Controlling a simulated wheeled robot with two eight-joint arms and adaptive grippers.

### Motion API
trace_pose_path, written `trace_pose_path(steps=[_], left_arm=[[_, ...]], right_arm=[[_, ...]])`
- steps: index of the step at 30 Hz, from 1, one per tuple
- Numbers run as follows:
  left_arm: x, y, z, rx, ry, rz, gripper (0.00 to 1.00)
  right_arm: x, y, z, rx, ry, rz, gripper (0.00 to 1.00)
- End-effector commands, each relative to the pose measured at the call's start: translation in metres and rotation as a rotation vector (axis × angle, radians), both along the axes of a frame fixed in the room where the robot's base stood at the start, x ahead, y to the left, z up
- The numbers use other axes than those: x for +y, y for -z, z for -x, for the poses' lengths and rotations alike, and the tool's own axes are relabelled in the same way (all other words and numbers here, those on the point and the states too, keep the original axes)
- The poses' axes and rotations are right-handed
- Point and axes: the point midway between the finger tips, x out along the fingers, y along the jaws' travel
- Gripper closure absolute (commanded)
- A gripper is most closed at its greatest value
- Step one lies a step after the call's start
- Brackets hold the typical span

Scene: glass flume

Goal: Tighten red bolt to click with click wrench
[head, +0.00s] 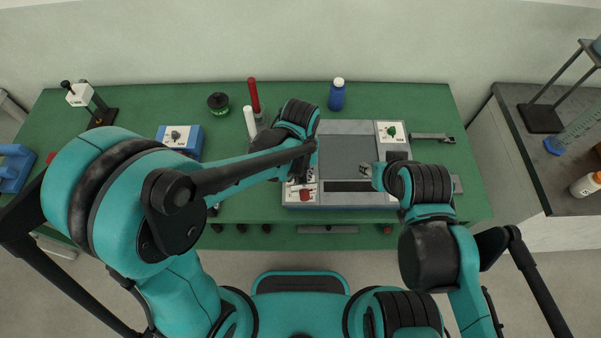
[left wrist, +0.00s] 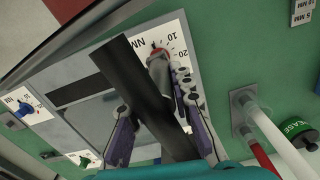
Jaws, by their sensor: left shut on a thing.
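My left gripper (left wrist: 158,122) is shut on a long dark bar (left wrist: 140,85), which looks like the click wrench's handle; it runs between the fingers and across the left wrist view. Beside the bar a grey rounded part (left wrist: 160,72) lies over a white dial panel marked NM, 10 and 20. A small red piece (left wrist: 154,47), perhaps the red bolt, shows at its end; whether the wrench is seated on it I cannot tell. In the head view a red knob-like piece (head: 305,194) shows just below my left gripper. My right gripper (head: 370,169) is over the fixture's right part, its opening unclear.
The grey fixture (head: 345,130) has another panel with a green piece (head: 391,131). A grey bar tool (head: 432,137) lies to its right. A blue box (head: 181,139), a dark green jar (head: 218,101), red and white upright tubes (head: 253,95) and a blue bottle (head: 337,95) stand around it.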

Motion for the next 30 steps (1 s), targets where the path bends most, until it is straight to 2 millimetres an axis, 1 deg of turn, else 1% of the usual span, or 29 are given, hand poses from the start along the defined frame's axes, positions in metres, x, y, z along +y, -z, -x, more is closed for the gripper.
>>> trace_pose_path(steps=[21,30], left_arm=[[0.0,0.012,0.0,0.0,0.005,0.0,1.0],[0.0,0.012,0.0,0.0,0.193,0.0,1.0]], right_arm=[[0.0,0.011,0.0,0.0,0.0,0.0,0.6],[0.0,0.014,0.0,0.0,0.0,0.0,0.6]])
